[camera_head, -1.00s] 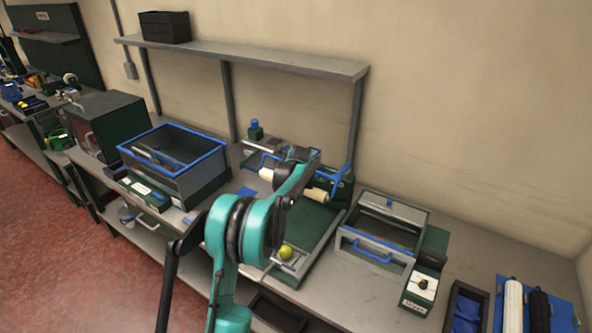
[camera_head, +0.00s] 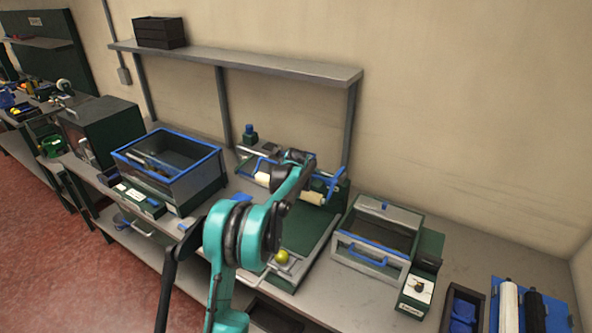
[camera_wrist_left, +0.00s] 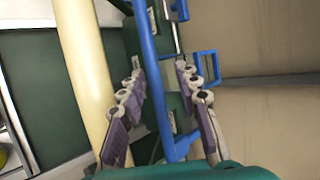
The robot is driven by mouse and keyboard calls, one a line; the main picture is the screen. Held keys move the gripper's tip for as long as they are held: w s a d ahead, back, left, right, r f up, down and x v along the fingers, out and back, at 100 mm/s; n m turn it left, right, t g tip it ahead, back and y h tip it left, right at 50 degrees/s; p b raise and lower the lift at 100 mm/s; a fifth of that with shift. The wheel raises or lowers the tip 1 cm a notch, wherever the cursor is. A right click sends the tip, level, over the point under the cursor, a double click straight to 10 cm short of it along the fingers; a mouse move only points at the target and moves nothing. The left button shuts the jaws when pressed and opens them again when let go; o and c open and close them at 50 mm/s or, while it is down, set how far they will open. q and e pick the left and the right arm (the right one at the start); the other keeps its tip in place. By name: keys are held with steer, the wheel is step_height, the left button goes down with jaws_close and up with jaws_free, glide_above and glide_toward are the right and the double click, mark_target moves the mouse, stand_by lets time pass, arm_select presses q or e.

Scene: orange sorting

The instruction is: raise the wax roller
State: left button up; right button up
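The cream wax roller (camera_head: 311,198) lies across the green machine (camera_head: 306,230), with blue frame bars (camera_head: 330,186) around it. My arm hides its middle in the head view. In the left wrist view the roller (camera_wrist_left: 82,75) stands left of my left gripper (camera_wrist_left: 160,70). The fingers are open, one on each side of a blue bar (camera_wrist_left: 153,75). A gap shows on both sides, and I cannot tell whether they touch the bar lower down. A yellow-green fruit (camera_head: 282,257) rests at the machine's front end. My right gripper is not in view.
A blue-rimmed clear bin (camera_head: 170,170) stands left of the machine. A lidded box with a blue handle (camera_head: 362,252) and a control box with a knob (camera_head: 416,290) stand right. A shelf (camera_head: 240,63) runs above the bench.

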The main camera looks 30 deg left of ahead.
arm_select(q)
steer(key=v, duration=1.2)
steer(key=shift+d, duration=0.1)
steer(key=s+d+f+n+h+b, duration=0.1)
steer(key=s+d+n+b, duration=0.1)
steer(key=s+d+n, duration=0.5)
steer(key=s+d+f+n+h+b, duration=0.1)
steer(key=s+d+b, duration=0.3)
steer(key=s, duration=0.8)
steer(key=s+d+f+n+g+h+b, duration=0.1)
steer(key=s+d+f+n, duration=0.3)
steer(key=s, duration=0.6)
steer(key=s+d+f+n+h+b, duration=0.1)
steer(key=s+d+f+n+b, duration=0.1)
steer(key=s+d+f+n, duration=0.3)
steer(key=s+f, duration=0.4)
steer(key=s, duration=0.1)
steer(key=shift+f+g, duration=0.2)
steer(key=shift+g, duration=0.2)
steer(key=shift+d, duration=0.1)
